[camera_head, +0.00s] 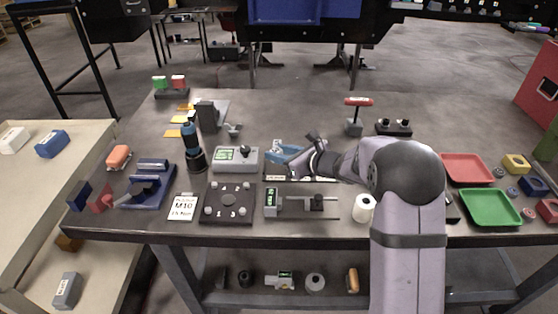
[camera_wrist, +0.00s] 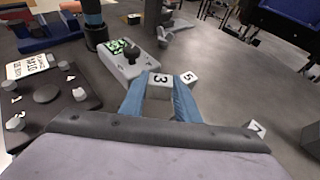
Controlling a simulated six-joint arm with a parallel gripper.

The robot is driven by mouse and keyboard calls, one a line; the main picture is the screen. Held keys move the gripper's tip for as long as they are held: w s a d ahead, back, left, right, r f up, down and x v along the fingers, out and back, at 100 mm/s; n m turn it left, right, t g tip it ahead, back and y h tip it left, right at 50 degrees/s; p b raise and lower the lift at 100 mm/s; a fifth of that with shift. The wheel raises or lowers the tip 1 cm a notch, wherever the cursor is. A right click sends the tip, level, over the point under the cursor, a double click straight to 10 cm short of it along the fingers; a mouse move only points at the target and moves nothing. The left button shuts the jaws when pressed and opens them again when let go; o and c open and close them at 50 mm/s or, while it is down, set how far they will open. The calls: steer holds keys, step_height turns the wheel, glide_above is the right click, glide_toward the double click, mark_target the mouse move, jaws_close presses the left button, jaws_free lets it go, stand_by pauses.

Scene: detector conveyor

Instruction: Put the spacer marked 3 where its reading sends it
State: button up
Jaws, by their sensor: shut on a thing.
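The spacer marked 3 (camera_wrist: 160,86) is a small pale block between the blue fingers of my gripper (camera_wrist: 162,82) in the wrist view. My gripper is shut on it, number facing the camera. In the head view my gripper (camera_head: 284,150) reaches left over mid-table, and the spacer cannot be made out there. Spacers marked 5 (camera_wrist: 190,78) and 7 (camera_wrist: 257,129) show beyond and to the right of the fingers. A grey detector with a lit green display (camera_head: 236,158) stands left of the gripper; it also shows in the wrist view (camera_wrist: 128,62). Its reading is not legible.
A dark plate with numbered knobs (camera_head: 229,203), a white M10 card (camera_head: 184,206) and a slide gauge (camera_head: 299,203) lie in front. A red tray (camera_head: 467,168) and green tray (camera_head: 490,207) are at right. A black-and-blue upright tool (camera_head: 193,148) stands left of the detector.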

mark_target(279, 169)
steer(key=shift+f, duration=1.5)
steer(key=shift+f, duration=0.25)
steer(key=o, duration=1.2)
steer(key=shift+c, duration=0.2)
steer(key=shift+r, duration=0.1)
steer(key=shift+r, duration=0.15)
steer(key=b+v, duration=0.1)
steer(key=v, duration=1.1)
steer(key=shift+b, duration=0.4)
